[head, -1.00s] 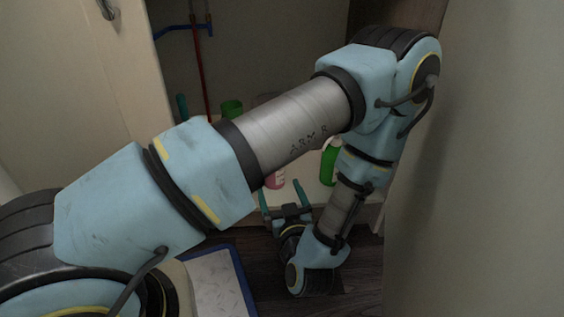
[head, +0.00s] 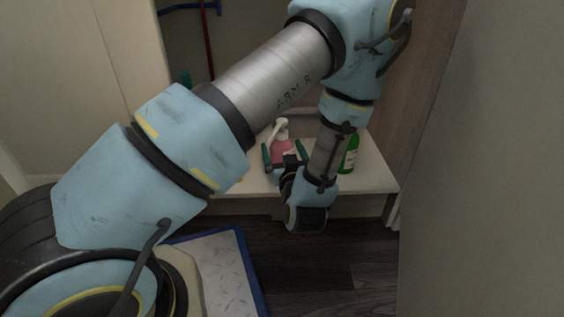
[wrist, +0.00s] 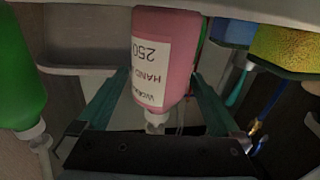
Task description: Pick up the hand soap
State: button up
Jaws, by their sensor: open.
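The hand soap is a pink bottle with a white pump (head: 283,147), standing on the low shelf in the head view. In the wrist view the hand soap (wrist: 165,55) appears upside down, with its white label and the text "HAND" and "250" readable. My gripper (head: 285,157) is open, with its two teal fingers on either side of the bottle. In the wrist view the fingers of my gripper (wrist: 160,95) flank the bottle, with visible gaps on both sides. The bottle's lower part is partly hidden by my gripper in the head view.
A green bottle (head: 350,155) stands on the pale shelf (head: 375,178) right of my gripper; it also shows at the left of the wrist view (wrist: 18,75). A blue-edged mat (head: 215,270) lies on the floor.

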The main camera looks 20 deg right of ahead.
jog(key=shift+w, duration=0.35)
jog(key=shift+r, duration=0.1)
jog(key=shift+c, duration=0.2)
grip_shut()
dwell(0.4)
